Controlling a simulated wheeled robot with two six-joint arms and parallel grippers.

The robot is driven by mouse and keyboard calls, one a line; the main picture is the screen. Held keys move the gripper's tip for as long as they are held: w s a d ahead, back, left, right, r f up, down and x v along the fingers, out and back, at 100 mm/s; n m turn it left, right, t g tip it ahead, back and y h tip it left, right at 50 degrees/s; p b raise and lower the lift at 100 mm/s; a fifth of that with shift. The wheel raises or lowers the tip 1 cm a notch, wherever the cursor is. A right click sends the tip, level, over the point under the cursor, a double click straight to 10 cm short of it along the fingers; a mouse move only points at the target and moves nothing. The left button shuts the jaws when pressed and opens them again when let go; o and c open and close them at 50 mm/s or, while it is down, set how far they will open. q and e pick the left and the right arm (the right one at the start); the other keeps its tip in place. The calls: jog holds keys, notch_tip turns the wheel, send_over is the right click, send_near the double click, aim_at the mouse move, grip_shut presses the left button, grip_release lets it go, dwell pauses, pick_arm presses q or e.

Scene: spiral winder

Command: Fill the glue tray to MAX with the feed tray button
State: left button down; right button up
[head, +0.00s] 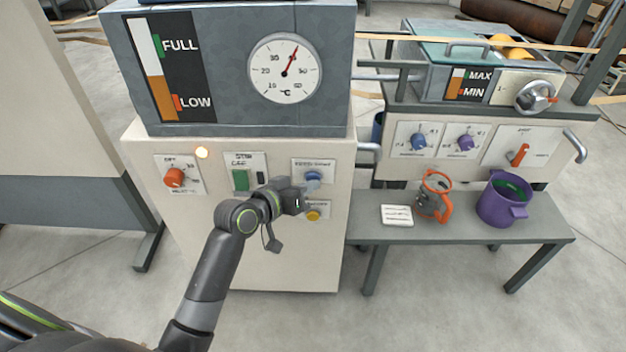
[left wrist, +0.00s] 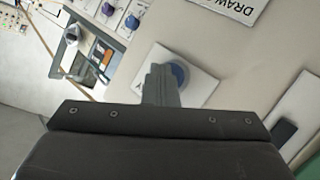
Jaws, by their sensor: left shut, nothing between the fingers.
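The control cabinet has a blue button (head: 313,178) on a small white plate, with a yellow button (head: 313,215) below it; I cannot read their labels clearly. My left gripper (head: 299,197) is in front of this panel, close to the blue button. In the left wrist view its shut, empty fingers (left wrist: 160,75) point at a blue button (left wrist: 180,76) on a white plate and partly cover it; contact cannot be told. The glue tray unit (head: 428,80) stands at the right. Its MAX/MIN gauge (head: 474,85) shows orange below white, its level apparently between the marks.
A tank (head: 225,75) with a FULL/LOW gauge and a dial sits on the cabinet. A bench (head: 460,232) at right holds a purple pot (head: 504,203), an orange-handled jug (head: 433,197) and a white card (head: 397,215).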

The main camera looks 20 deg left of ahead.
pick_arm(q)
jog(key=shift+s, duration=0.1)
dwell(0.5)
jog(key=shift+s+d+p, duration=0.25)
jog(key=shift+s+p, duration=0.15)
jog(key=shift+s, duration=0.3)
jog(key=s, duration=0.2)
jog(key=s+d+p, duration=0.1)
jog(key=s, duration=0.1)
jog(key=shift+s+d, duration=0.2)
jog(key=shift+s, duration=0.2)
dwell(0.6)
